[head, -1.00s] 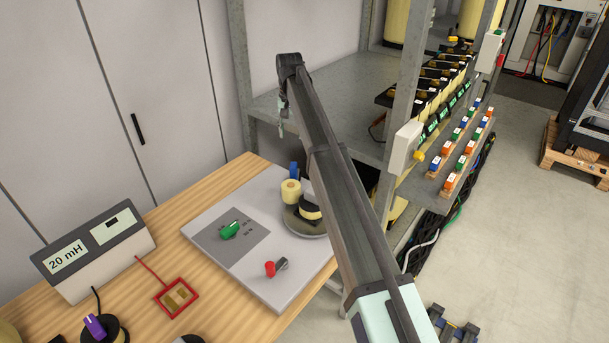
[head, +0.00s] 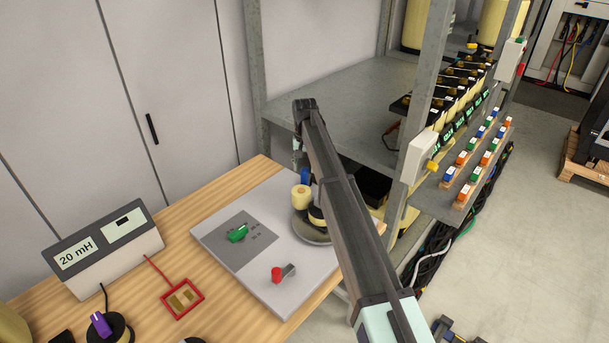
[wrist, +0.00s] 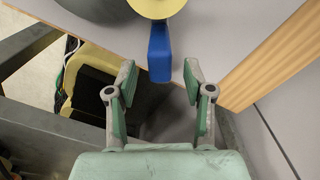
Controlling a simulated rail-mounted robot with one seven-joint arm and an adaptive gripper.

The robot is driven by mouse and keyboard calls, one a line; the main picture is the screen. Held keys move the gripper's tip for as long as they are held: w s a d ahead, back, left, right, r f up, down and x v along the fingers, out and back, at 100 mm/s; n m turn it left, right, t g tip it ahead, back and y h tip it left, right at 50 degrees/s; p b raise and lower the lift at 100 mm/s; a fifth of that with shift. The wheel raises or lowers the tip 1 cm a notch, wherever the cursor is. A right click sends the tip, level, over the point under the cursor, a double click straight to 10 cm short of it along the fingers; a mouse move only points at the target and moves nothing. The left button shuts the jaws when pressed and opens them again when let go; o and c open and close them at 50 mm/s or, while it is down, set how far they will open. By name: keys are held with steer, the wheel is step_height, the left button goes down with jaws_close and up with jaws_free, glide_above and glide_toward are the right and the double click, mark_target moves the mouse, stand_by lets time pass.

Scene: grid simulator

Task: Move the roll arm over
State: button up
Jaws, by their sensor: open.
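The blue arm (head: 305,177) stands beside a pale yellow roll (head: 301,197) at the back of the grey panel. In the wrist view, the blue arm (wrist: 159,50) points down the picture from the yellow roll (wrist: 157,7). My gripper (wrist: 159,76) is open, with the end of the blue arm between its fingertips in the picture. No contact shows, and I cannot tell the depth gap. In the head view my gripper (head: 298,158) is just above the blue arm, partly hidden by my own arm.
The grey panel (head: 250,272) on the wooden table carries a green knob (head: 238,233), a red-tipped switch (head: 278,274) and a round plate with a darker roll (head: 316,215). A metal shelf (head: 350,95) stands close behind. A 20 mH meter (head: 103,250) is at left.

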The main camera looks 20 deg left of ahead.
mark_target(305, 177)
steer(key=shift+f+p, duration=0.7)
steer(key=shift+f, duration=2.2)
jaws_close()
